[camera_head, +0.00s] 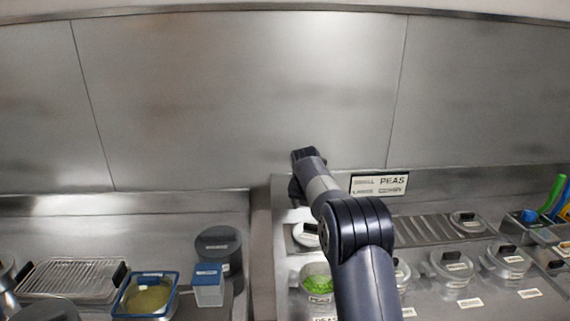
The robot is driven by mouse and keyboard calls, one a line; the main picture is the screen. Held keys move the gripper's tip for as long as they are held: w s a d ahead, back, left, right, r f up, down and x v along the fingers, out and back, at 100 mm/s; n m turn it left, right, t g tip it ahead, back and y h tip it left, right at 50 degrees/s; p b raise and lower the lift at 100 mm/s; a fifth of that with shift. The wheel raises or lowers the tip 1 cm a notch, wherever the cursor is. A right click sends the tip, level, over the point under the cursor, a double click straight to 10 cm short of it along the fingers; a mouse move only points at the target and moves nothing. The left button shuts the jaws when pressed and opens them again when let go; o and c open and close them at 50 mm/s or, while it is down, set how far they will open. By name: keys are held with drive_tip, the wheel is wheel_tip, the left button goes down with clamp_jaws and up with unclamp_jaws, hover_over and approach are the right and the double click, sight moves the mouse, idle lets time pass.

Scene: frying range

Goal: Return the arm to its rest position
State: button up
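My arm (368,255) reaches up from the bottom edge, right of the middle, over the counter toward the steel back wall. Its far end (305,160) is in front of the wall, above the left edge of the right-hand counter. The fingers of my gripper cannot be made out, so I cannot tell whether it is open or shut. No held object shows. The arm hides part of the counter and pots behind it.
A sign reading PEAS (379,185) stands behind the arm. A container of peas (318,285) sits beside the arm. Lidded pots (453,265) stand to the right. At left are a wire rack (70,280), a blue-rimmed tray (147,295) and a dark lidded pot (218,246).

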sight(311, 225)
drive_tip(key=p+x, duration=0.2)
drive_tip(key=x, duration=0.8)
drive_tip(key=shift+w+f, duration=0.2)
drive_tip(key=shift+f, duration=0.1)
drive_tip(key=shift+w+r, duration=0.15)
drive_tip(key=shift+r, duration=0.15)
drive_tip(key=shift+r+b, duration=0.45)
drive_tip(key=shift+r, duration=1.05)
